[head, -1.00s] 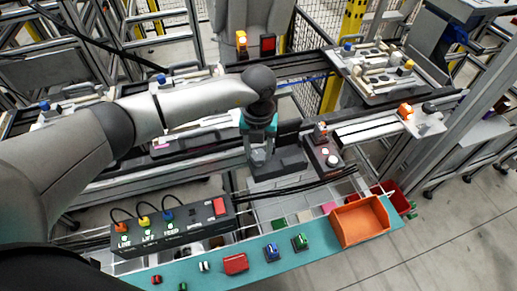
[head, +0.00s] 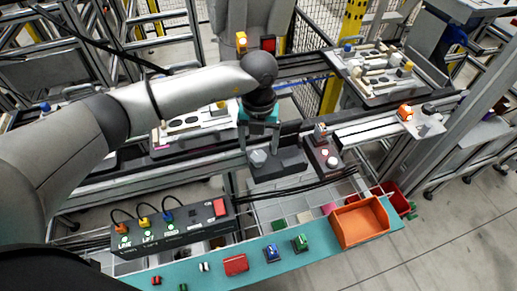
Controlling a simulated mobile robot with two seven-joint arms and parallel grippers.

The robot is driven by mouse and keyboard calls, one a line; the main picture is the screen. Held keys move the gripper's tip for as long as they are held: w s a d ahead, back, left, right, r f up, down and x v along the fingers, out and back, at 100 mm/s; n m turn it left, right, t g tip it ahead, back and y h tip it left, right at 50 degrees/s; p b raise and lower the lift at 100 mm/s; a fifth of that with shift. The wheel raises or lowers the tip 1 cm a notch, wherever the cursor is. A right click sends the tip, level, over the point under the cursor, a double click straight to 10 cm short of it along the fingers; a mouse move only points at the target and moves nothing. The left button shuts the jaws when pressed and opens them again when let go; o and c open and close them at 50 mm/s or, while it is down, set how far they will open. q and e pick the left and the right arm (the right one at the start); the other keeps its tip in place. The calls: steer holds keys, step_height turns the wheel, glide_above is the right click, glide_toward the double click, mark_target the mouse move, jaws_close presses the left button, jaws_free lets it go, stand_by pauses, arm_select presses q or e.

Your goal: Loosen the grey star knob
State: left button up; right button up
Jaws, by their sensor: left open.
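The grey star knob (head: 258,158) sits on a dark grey fixture block (head: 286,163) near the middle of the head view. My left gripper (head: 258,139) has teal parts and points down. It is open, with its fingers just above and behind the knob in the picture. The knob's top shows clear below the fingers, and nothing shows between them. I cannot tell the exact height gap. My right gripper is not in view.
A control box with cables (head: 175,226) is in front left. A teal shelf (head: 205,279) carries small parts and an orange bin (head: 360,222). Pallets with parts (head: 377,72) lie on rails behind.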

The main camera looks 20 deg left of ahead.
mark_target(258, 156)
arm_select(q)
step_height(258, 156, up, 12)
stand_by(0.3)
steer(key=shift+s+f, duration=0.1)
stand_by(0.3)
